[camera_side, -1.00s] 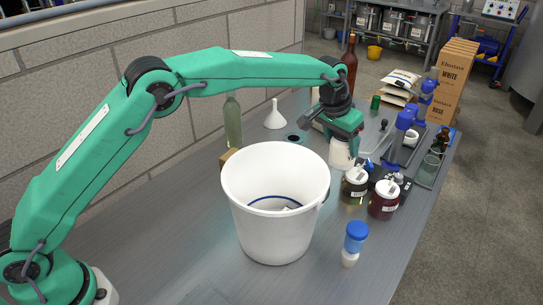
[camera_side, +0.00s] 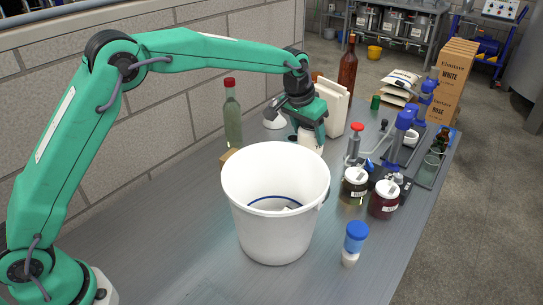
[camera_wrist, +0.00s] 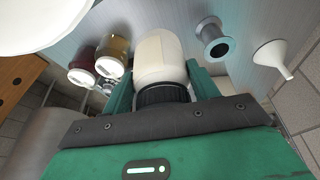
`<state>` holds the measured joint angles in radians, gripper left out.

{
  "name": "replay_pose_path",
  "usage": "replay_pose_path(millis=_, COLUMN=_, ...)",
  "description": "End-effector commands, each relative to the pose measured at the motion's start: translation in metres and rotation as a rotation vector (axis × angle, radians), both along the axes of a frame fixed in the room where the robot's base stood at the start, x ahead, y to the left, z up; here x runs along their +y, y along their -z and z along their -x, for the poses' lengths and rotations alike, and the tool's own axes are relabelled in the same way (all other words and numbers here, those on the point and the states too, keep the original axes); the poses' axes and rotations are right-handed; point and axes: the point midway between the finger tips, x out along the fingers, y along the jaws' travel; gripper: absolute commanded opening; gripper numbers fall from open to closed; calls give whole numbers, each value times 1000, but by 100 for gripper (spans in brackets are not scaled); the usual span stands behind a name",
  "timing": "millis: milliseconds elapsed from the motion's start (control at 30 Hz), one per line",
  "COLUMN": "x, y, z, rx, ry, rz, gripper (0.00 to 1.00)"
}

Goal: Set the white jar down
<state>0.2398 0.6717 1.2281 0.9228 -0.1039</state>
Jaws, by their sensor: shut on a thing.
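The white jar (camera_side: 311,143) is held by my gripper (camera_side: 310,132) behind the white bucket. In the wrist view the jar (camera_wrist: 160,55) lies between the two green fingers of my gripper (camera_wrist: 160,85), with its black lid (camera_wrist: 163,93) nearest the palm. The bucket rim hides the jar's lower end in the side view, so I cannot tell whether it touches the table (camera_side: 330,265).
The white bucket (camera_side: 275,215) stands in front of my gripper. Two lidded jars, dark green (camera_side: 355,187) and dark red (camera_side: 384,202), stand to the right. A white funnel (camera_wrist: 274,58) and a grey spool-like piece (camera_wrist: 213,42) are close by.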

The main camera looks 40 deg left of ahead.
Motion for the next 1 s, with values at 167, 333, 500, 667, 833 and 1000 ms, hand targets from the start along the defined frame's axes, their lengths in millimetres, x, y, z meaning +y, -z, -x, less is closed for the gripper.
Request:
replay_pose_path(millis=167, x=44, y=-4, z=18, rx=-3, ry=-49, rz=-5, gripper=30)
replay_pose_path(millis=333, x=80, y=-4, z=40, rx=-4, ry=-93, rz=-8, gripper=30)
replay_pose_path(millis=500, x=114, y=-2, z=66, rx=-5, ry=-137, rz=-12, gripper=30)
replay_pose_path(millis=667, x=144, y=0, z=94, rx=-5, ry=-178, rz=-17, gripper=30)
replay_pose_path(millis=833, x=171, y=5, z=126, rx=-6, ry=-222, rz=-20, gripper=30)
replay_pose_path(millis=1000, x=195, y=11, z=161, rx=-5, ry=-265, rz=-25, gripper=30)
